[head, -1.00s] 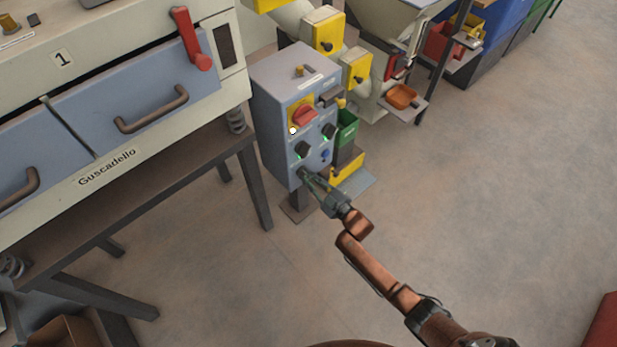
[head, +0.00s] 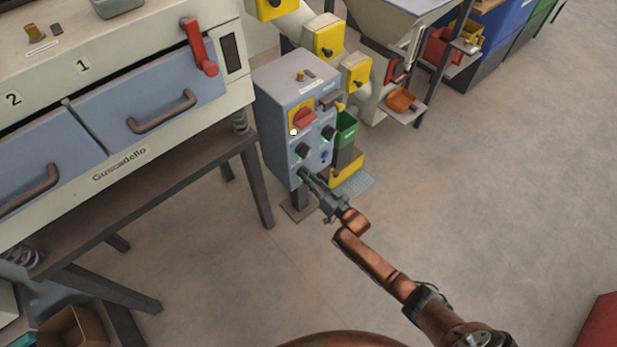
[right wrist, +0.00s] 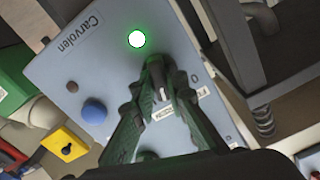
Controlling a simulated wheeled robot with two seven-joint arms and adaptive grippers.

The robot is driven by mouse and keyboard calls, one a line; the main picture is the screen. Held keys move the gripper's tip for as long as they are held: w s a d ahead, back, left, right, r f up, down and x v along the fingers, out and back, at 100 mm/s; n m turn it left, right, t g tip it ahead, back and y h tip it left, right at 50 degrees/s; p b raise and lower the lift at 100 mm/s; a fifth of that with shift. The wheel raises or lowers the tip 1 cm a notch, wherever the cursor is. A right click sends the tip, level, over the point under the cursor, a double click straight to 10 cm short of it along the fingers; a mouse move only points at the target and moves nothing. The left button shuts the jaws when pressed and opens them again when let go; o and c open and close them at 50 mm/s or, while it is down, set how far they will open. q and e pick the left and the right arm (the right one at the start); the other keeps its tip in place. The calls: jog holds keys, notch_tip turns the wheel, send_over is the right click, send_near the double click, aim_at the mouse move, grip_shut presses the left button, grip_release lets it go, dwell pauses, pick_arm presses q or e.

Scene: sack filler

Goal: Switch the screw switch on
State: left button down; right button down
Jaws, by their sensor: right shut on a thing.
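The screw switch appears to be the dark knob with a pale pointer mark (right wrist: 167,95) low on the front of the blue-grey control box (head: 285,125). A small "0" is printed beside it; its other label is too small to read. My right gripper (head: 304,176) is at the lower front of the box, and its fingers (right wrist: 160,85) are shut on this knob in the right wrist view. The fingers hide part of the knob, so its exact setting is hard to tell. My left gripper is not in view.
The box also carries a red rotary switch on a yellow plate (head: 305,118), dark knobs (head: 303,150) and a blue button (right wrist: 93,111). A green-glowing lamp (right wrist: 137,39) is lit near the gripper.

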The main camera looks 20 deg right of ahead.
jog(key=shift+m, duration=2.2)
jog(key=c, duration=1.9)
grip_release()
jog(key=shift+c, duration=0.2)
jog(key=v, duration=1.2)
